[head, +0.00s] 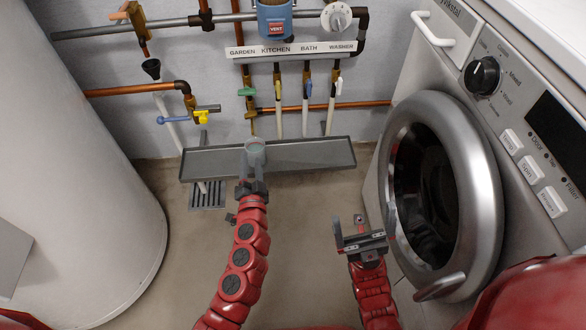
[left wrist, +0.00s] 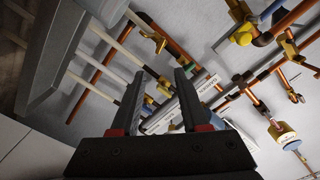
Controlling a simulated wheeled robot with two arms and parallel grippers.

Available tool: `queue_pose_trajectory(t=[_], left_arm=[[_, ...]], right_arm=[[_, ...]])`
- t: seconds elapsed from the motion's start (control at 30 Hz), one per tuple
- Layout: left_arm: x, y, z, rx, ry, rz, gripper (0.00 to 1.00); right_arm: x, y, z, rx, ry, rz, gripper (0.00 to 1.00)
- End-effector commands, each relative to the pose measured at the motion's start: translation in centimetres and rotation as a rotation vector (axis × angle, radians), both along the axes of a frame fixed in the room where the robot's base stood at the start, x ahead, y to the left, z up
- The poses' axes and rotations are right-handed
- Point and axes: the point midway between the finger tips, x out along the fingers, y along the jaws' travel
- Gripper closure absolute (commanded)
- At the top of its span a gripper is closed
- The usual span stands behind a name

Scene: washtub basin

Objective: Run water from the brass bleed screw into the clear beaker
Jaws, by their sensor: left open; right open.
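A clear beaker (head: 255,147) shows as a pale greenish round rim over the grey trough (head: 310,157). My left gripper (head: 254,165) is at the near side of the beaker, its open fingers pointing at it. Whether they touch it I cannot tell. In the left wrist view the open left fingers (left wrist: 160,88) show, but I cannot make out the beaker between them. Small brass fittings (head: 251,115) sit on the pipes above the trough; I cannot tell which is the bleed screw. My right gripper (head: 364,222) is open and empty above the floor.
A labelled strip (head: 290,50) with coloured valves hangs on the back wall. A yellow valve (head: 202,117) and copper pipes are left of it. A white tank (head: 70,170) bounds the left, a washing machine (head: 440,180) the right. A floor grate (head: 207,197) lies below the trough.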

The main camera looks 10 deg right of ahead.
Motion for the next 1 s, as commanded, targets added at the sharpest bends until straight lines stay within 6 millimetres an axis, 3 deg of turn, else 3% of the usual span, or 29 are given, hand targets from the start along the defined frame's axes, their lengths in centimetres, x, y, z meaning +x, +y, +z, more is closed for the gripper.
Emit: queue_pose_trajectory(t=[0.27,0.5,0.7,1.0], left_arm=[[-1.2,-4.1,1.2,-0.066,0.019,-0.230,0.55],[-3.7,-7.3,4.2,-0.173,-0.027,-0.440,0.55],[-5.9,-8.5,7.7,-0.266,-0.103,-0.564,0.55],[-8.1,-8.6,11.8,-0.353,-0.212,-0.655,0.55]], right_arm=[[0.0,0.0,3.3,0.002,0.000,-0.001,0.00],[0.0,0.0,6.1,0.002,0.000,-0.001,0.00],[0.0,0.0,8.0,0.002,0.000,-0.001,0.00],[0.0,0.0,9.5,0.002,0.000,-0.001,0.00]])
